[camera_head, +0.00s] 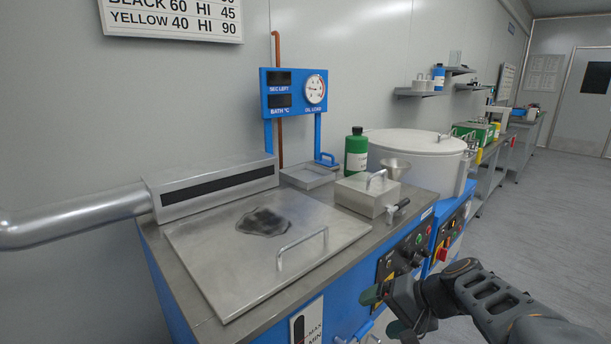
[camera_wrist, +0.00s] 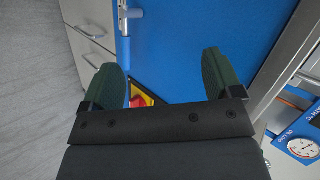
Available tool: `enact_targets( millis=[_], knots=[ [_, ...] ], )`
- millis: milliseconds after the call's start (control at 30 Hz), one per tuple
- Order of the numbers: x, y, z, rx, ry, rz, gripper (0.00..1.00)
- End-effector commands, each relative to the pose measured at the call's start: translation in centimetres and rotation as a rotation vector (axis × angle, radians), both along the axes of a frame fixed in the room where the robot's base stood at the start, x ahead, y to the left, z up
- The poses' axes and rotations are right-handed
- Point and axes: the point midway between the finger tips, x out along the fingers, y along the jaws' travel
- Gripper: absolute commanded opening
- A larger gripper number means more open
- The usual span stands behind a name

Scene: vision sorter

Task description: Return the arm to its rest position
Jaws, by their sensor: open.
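My gripper (camera_head: 385,308) is at the lower right of the head view, in front of the blue machine cabinet (camera_head: 266,316). My dark arm reaches in from the bottom right corner. In the wrist view, the two green fingers of my gripper (camera_wrist: 168,80) stand wide apart with nothing between them. The blue cabinet front (camera_wrist: 180,40) lies beyond the fingers. A red knob on a yellow plate (camera_wrist: 140,98) shows partly behind the gripper body.
A steel lid (camera_head: 215,265) with a dark stain covers the bench. A control panel (camera_head: 404,255) is close to my gripper. A green bottle (camera_head: 356,155) and a round white tank (camera_head: 420,165) stand behind. Grey floor (camera_head: 545,235) is open to the right.

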Motion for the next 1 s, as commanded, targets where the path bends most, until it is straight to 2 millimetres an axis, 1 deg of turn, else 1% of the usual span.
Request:
enact_targets(
  millis=[33, 167, 300, 400, 500, 600, 700, 800, 1000],
  knots=[
    [-1.2, 0.7, 3.7, -0.071, 0.013, 0.034, 0.85],
    [-4.1, 1.2, 7.4, -0.266, 0.036, 0.104, 0.85],
    [-6.5, 0.9, 11.3, -0.466, 0.021, 0.168, 0.85],
    [-7.6, 0.5, 13.8, -0.586, -0.007, 0.203, 0.85],
    [-8.4, 0.1, 15.8, -0.684, -0.039, 0.231, 0.85],
    [-8.8, -0.3, 17.3, -0.756, -0.069, 0.250, 0.85],
    [-9.1, -0.5, 18.3, -0.803, -0.092, 0.263, 0.85],
    [-9.2, -0.7, 18.7, -0.829, -0.107, 0.270, 0.85],
    [-9.2, -0.7, 18.7, -0.843, -0.112, 0.272, 0.85]
  ],
)
